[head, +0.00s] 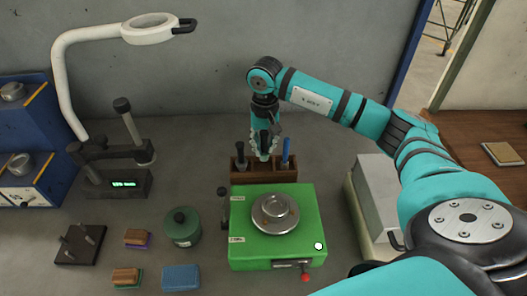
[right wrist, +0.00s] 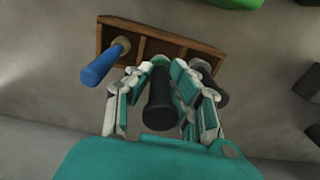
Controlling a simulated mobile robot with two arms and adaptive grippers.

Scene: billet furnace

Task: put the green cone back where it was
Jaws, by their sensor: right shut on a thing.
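My right gripper (head: 263,147) is shut on the green cone, which in the right wrist view shows as a dark handle (right wrist: 161,105) with a bit of green at its far end between the fingers. The gripper is at the middle of the small wooden rack (head: 237,176), which also shows in the right wrist view (right wrist: 112,33). A blue-handled tool (head: 286,151) stands in the rack on the right, a black-handled tool (head: 240,151) on the left. The fingers hide the cone's lower part; I cannot tell whether it touches the rack. My left gripper is out of view.
A green machine (head: 304,227) with a round metal plate (head: 275,213) stands just in front of the rack. A green lidded pot (head: 183,228), brushes, a lamp (head: 150,29) and a blue cabinet are to the left. A pale box (head: 376,190) stands to the right.

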